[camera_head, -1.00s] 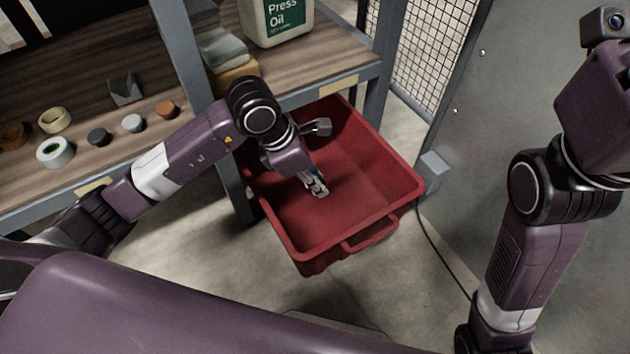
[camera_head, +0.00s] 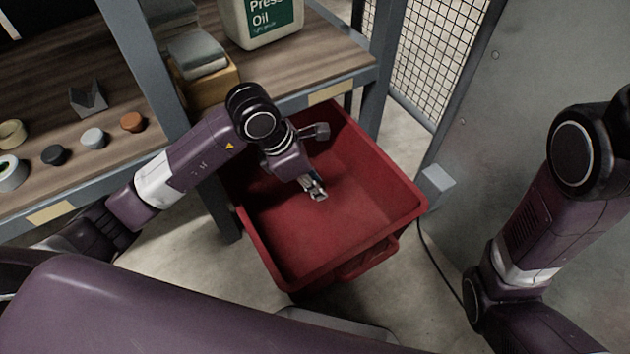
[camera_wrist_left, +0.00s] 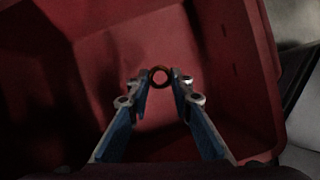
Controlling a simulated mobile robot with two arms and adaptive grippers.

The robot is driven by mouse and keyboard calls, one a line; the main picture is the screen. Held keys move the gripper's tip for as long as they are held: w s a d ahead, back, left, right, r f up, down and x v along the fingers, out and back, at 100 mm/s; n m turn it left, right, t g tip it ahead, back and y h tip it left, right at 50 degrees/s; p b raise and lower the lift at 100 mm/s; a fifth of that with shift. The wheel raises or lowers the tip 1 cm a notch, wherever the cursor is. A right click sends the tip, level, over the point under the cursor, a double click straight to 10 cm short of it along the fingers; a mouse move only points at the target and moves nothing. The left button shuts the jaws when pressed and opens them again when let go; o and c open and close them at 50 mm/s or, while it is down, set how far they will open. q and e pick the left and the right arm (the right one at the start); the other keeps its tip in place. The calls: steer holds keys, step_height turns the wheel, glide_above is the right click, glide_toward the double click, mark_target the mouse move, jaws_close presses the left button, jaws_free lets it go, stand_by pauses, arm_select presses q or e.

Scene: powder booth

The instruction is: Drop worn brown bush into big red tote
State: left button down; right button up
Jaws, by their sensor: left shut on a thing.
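The big red tote (camera_head: 385,222) stands on the floor beside the shelf in the head view, and its red walls fill most of the left wrist view (camera_wrist_left: 235,60). My left gripper (camera_head: 318,194) is over the inside of the tote, pointing down. In the left wrist view my left gripper (camera_wrist_left: 160,84) is shut on the worn brown bush (camera_wrist_left: 160,70), a small brown ring between the fingertips. The bush cannot be made out in the head view. My right arm is at the right of the head view, but its gripper is out of view.
The wooden shelf (camera_head: 330,60) at the back left carries an oil jug (camera_head: 262,25), a grey stack on a wooden box, a grey V-shaped block (camera_head: 88,98) and several small round parts, one orange (camera_head: 132,122). A grey cabinet wall stands at right.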

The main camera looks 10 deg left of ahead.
arm_select(q)
steer(key=shift+f, duration=0.25)
steer(key=c, duration=1.6)
jaws_free()
steer(key=shift+v, duration=3.75)
